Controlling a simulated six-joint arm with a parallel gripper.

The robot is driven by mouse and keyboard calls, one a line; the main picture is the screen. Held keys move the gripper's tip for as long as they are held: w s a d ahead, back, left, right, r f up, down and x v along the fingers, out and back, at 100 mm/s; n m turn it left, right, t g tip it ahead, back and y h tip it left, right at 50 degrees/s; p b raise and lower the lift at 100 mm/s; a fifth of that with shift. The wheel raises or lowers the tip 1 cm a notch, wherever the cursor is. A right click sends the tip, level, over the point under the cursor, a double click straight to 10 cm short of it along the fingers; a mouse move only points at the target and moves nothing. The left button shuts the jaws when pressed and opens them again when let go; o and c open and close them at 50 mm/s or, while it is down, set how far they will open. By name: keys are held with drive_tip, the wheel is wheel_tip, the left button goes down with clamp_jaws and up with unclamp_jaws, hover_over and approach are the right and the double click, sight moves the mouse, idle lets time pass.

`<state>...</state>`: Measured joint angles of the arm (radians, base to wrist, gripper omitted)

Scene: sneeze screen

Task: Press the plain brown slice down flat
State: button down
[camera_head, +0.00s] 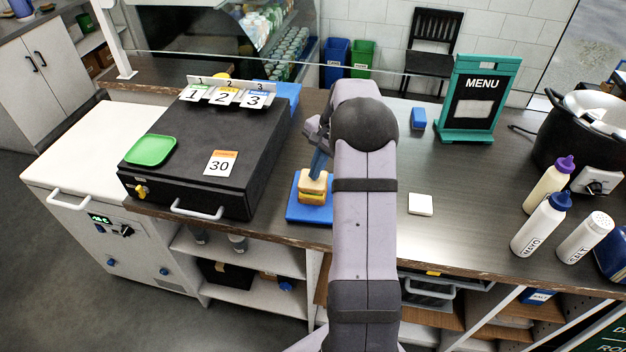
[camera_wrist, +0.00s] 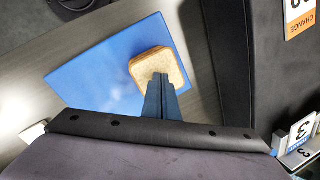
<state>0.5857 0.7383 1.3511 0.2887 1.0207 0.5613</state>
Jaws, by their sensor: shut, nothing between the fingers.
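The plain brown slice (camera_wrist: 155,66) lies on top of a small stack on the blue board. In the head view the slice (camera_head: 312,184) tops the stack, with a yellow layer (camera_head: 311,197) showing below it. The blue board (camera_wrist: 95,75) lies flat on the counter; its front part shows in the head view (camera_head: 303,215). My gripper (camera_wrist: 160,80) is shut and empty, pointing down. Its fingertips are at the slice's top, over its edge nearest the wrist in the wrist view. I cannot tell whether they touch it. My arm hides the board's right part in the head view.
A black box (camera_head: 190,150) with number cards and a green tray (camera_head: 150,150) stands left of the board. A white square (camera_head: 420,204) lies on clear counter to the right. Farther right are a menu stand (camera_head: 480,95), bottles (camera_head: 540,225) and a black pot (camera_head: 580,140).

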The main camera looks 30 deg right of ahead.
drive_tip(key=shift+s+a+f, duration=0.1)
drive_tip(key=shift+s+f, duration=0.05)
drive_tip(key=shift+f, duration=0.35)
idle(1.4)
drive_tip(key=shift+r, duration=0.15)
drive_tip(key=shift+r+p, duration=2.55)
drive_tip(key=shift+r, duration=0.5)
drive_tip(key=s+a+n+b, duration=0.2)
drive_tip(key=s+a+n, duration=0.2)
drive_tip(key=a, duration=0.5)
drive_tip(key=s+a+f+n+g+h+b, duration=0.1)
drive_tip(key=s+a+n, duration=0.4)
drive_tip(key=s, duration=0.5)
drive_tip(key=s+a+f+n+g+h+b, duration=0.1)
drive_tip(key=s+a+f+n, duration=0.3)
drive_tip(key=s+a, duration=0.5)
drive_tip(key=shift+s+a+n+b, duration=0.2)
drive_tip(key=shift+s+n+b, duration=0.5)
drive_tip(key=shift+n, duration=0.3)
